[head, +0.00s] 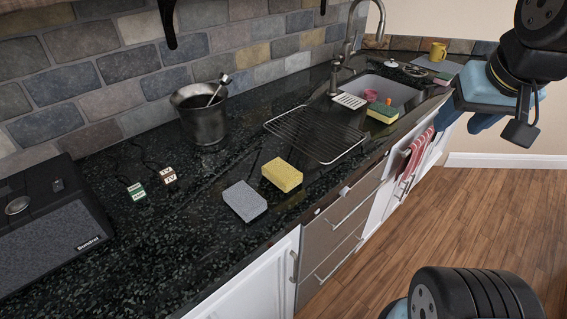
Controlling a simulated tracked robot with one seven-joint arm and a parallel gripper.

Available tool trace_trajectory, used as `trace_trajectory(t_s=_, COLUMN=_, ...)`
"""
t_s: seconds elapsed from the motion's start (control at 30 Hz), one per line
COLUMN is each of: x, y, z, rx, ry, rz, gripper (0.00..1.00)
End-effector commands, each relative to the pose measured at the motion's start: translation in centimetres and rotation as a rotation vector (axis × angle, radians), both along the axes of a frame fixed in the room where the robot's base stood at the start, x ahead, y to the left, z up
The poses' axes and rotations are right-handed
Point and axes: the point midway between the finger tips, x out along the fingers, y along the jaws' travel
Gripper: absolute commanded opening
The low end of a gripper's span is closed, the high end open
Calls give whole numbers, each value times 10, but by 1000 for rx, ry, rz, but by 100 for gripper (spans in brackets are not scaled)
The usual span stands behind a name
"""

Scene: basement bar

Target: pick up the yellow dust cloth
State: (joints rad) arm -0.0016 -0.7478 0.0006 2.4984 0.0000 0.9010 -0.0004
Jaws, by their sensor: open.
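The yellow dust cloth (282,175) looks like a thick, folded, textured yellow block. It lies flat on the dark speckled counter (150,245), near the front edge and just right of a grey block or folded cloth (244,201). My gripper (490,108) is at the upper right, at the end of my black and blue arm. It is open and seen from behind, with its fingertips only partly shown. It is well to the right of the yellow cloth and apart from it. Nothing shows between its fingers.
A wire rack (316,134) lies behind the yellow cloth. A metal bucket (201,113) stands by the wall. A black Sundrot appliance (50,225) and small labelled blocks (168,174) are at left. The sink (400,92) has a yellow-green sponge (382,113) at its edge.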

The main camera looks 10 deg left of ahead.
Motion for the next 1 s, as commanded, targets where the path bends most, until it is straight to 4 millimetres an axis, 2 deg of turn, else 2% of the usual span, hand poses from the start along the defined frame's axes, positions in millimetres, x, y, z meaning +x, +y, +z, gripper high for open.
trace_trajectory(t_s=0.03, x=2, y=2, z=0, rx=-2, ry=5, rz=8, gripper=56)
trace_trajectory(t_s=0.23, x=27, y=23, z=0, rx=-29, ry=64, rz=105, gripper=75)
trace_trajectory(t_s=0.47, x=68, y=81, z=-9, rx=-81, ry=172, rz=292, gripper=96)
trace_trajectory(t_s=0.73, x=101, y=167, z=-35, rx=-139, ry=295, rz=521, gripper=96)
trace_trajectory(t_s=1.0, x=110, y=256, z=-71, rx=-188, ry=403, rz=733, gripper=96)
